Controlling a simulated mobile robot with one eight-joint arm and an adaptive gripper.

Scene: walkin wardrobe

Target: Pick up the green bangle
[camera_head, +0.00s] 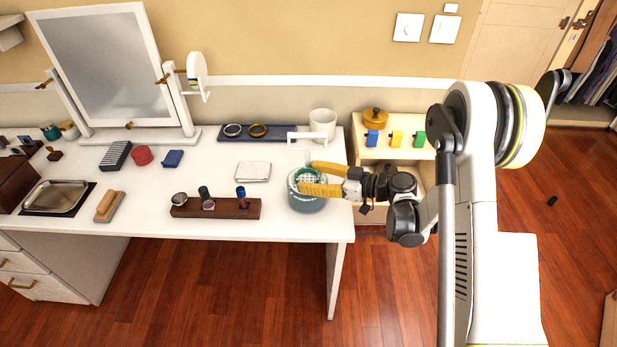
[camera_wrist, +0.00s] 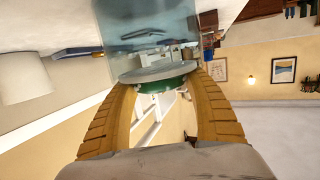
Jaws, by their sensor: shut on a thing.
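The green bangle (camera_head: 312,173) is at the top of a bluish glass jar (camera_head: 306,203) near the front right of the white dressing table. My gripper (camera_head: 306,177) reaches in from the right, its yellow fingers on either side of the bangle and shut on it. In the wrist view the picture is turned over: the green bangle (camera_wrist: 162,84) shows between the two fingers, against the grey round top (camera_wrist: 160,72) of the glass jar (camera_wrist: 150,30). I cannot tell whether the bangle still touches the jar.
A white cup (camera_head: 322,124) and a blue tray (camera_head: 257,138) with a silver and a gold ring stand behind. A folded cloth (camera_head: 253,172) and a wooden watch holder (camera_head: 222,209) lie left. A low shelf (camera_head: 390,154) with small colored blocks stands right.

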